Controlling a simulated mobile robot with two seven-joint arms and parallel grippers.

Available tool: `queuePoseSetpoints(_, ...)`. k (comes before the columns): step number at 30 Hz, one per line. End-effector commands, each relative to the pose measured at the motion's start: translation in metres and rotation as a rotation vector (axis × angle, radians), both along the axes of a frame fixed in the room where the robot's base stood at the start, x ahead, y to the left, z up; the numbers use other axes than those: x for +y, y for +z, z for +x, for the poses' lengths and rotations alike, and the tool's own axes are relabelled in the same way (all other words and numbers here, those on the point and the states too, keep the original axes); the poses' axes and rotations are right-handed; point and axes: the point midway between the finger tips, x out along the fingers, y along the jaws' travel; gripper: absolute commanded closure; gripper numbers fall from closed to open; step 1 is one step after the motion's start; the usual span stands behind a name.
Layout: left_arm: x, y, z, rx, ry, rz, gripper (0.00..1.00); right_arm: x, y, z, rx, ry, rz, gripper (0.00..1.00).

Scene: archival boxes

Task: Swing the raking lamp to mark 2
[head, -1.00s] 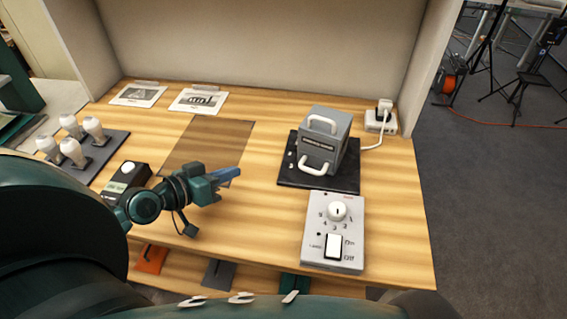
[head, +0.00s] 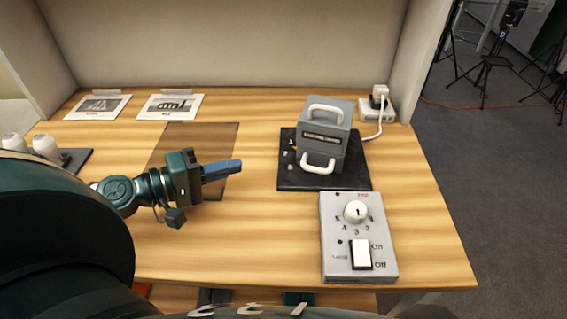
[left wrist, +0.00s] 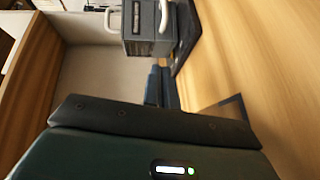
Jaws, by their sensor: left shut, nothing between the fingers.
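A grey box-shaped unit (head: 325,138) with two white handles stands on a black base (head: 345,180) right of centre; it also shows at the top of the left wrist view (left wrist: 145,30). I cannot tell whether it is the raking lamp. A light grey control panel (head: 333,262) lies in front of it, with a white round knob (head: 356,212) ringed by numbers and a white On/Off switch (head: 362,254). My left gripper (head: 238,166) is shut and empty over the table, left of the box and apart from it, fingers pointing right. My right gripper is not in view.
A dark rectangle (head: 215,135) lies on the table (head: 260,240) behind my left gripper. Two picture cards (head: 170,106) lie at the back left. White knobbed pieces (head: 46,147) stand at the left edge. A white plug and socket (head: 376,110) sit at the back right, with a cable to the box.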

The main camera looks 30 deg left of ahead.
Motion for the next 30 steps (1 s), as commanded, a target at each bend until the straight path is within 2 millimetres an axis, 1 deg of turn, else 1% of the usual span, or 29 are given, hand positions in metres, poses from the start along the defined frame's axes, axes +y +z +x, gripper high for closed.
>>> queuePoseSetpoints(1, -0.005, 0.002, 0.008, -0.004, -0.004, 0.004, 1.00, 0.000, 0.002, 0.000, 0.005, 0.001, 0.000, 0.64)
queuePoseSetpoints(6, -0.021, -0.001, 0.034, -0.004, -0.002, 0.003, 1.00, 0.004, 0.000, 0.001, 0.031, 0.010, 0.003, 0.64)
queuePoseSetpoints(12, -0.040, -0.006, 0.063, -0.005, 0.000, 0.004, 1.00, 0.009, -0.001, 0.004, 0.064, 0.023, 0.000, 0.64)
queuePoseSetpoints(14, -0.047, -0.007, 0.069, -0.003, -0.001, 0.003, 1.00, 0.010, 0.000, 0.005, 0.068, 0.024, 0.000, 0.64)
queuePoseSetpoints(15, -0.054, -0.008, 0.068, -0.001, 0.000, 0.001, 1.00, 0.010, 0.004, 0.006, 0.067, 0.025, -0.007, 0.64)
queuePoseSetpoints(18, -0.067, -0.011, 0.070, -0.001, 0.001, 0.002, 1.00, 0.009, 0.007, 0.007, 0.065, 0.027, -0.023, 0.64)
queuePoseSetpoints(21, -0.076, -0.015, 0.072, 0.000, 0.001, 0.002, 1.00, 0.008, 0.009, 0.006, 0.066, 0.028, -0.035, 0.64)
queuePoseSetpoints(25, -0.081, -0.018, 0.073, -0.002, 0.002, 0.004, 1.00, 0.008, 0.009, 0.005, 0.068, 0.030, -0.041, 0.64)
queuePoseSetpoints(30, -0.082, -0.019, 0.073, -0.001, 0.001, 0.004, 1.00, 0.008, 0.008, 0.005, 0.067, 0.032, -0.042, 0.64)
